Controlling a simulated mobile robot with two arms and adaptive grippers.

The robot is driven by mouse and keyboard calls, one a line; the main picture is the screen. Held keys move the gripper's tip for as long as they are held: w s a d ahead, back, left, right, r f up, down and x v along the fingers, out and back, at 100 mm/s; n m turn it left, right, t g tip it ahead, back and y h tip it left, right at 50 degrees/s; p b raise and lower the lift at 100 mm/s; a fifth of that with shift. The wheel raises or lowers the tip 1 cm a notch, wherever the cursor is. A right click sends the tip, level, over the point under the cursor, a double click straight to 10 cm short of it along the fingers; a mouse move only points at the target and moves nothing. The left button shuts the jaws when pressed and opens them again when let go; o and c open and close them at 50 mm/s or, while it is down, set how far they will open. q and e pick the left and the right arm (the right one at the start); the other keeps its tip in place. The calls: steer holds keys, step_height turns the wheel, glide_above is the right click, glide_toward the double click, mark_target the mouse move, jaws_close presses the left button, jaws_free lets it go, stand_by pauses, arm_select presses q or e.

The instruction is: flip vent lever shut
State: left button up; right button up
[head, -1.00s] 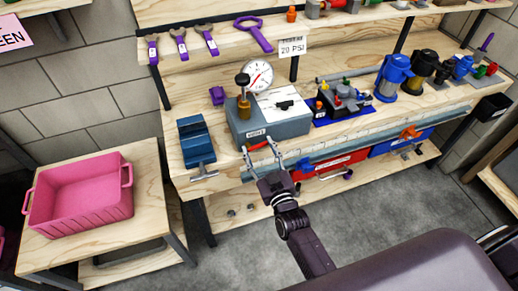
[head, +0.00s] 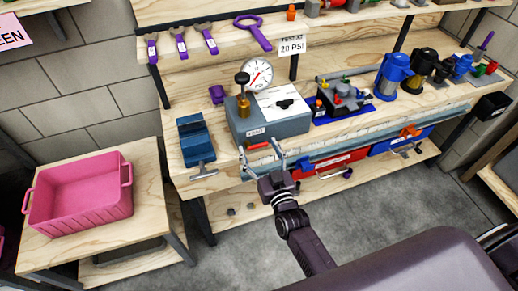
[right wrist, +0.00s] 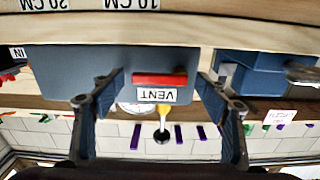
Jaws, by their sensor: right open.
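The red vent lever (head: 259,146) is on the front face of the grey test box (head: 285,125), just above my right gripper (head: 262,155) in the head view. In the right wrist view the red lever (right wrist: 160,79) lies level across the picture beside an upside-down VENT label (right wrist: 156,95). My right gripper (right wrist: 158,85) is open, one finger on each side of the lever, with gaps to both. I cannot tell how far the fingertips are from the box face. The pressure gauge (head: 258,75) stands on the box. My left gripper is not in view.
A blue vise (head: 196,140) is left of the box. A tool block on a blue mat (head: 342,100) and blue and black canisters (head: 392,76) are to the right. Red and blue bins (head: 335,162) sit below the bench. A pink crate (head: 80,195) stands on the side table.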

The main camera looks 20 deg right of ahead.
steer(key=shift+s, duration=0.1)
steer(key=s, duration=1.1)
steer(key=shift+s+d, duration=0.2)
steer(key=shift+s, duration=0.2)
steer(key=s+f+n+g, duration=0.1)
steer(key=s+f+g, duration=0.3)
steer(key=f, duration=0.6)
steer(key=s+a+f+g+y, duration=0.15)
steer(key=s+f, duration=0.35)
steer(key=f, duration=0.6)
steer(key=s+f+n+g+h, duration=0.1)
steer(key=s+f+g, duration=0.35)
steer(key=f, duration=0.55)
steer(key=s+d+f+g, duration=0.2)
steer(key=s+f, duration=0.3)
steer(key=s, duration=0.3)
steer(key=s+d+f+g, duration=0.2)
steer(key=s+d+f, duration=0.1)
steer(key=s, duration=0.5)
steer(key=s+d+f+g+h, duration=0.1)
steer(key=s+d+f+g, duration=0.1)
steer(key=s+f, duration=0.4)
steer(key=s+g, duration=0.1)
steer(key=s, duration=0.2)
steer(key=shift+d+f, duration=0.3)
steer(key=shift+f, duration=0.05)
steer(key=shift+w, duration=0.1)
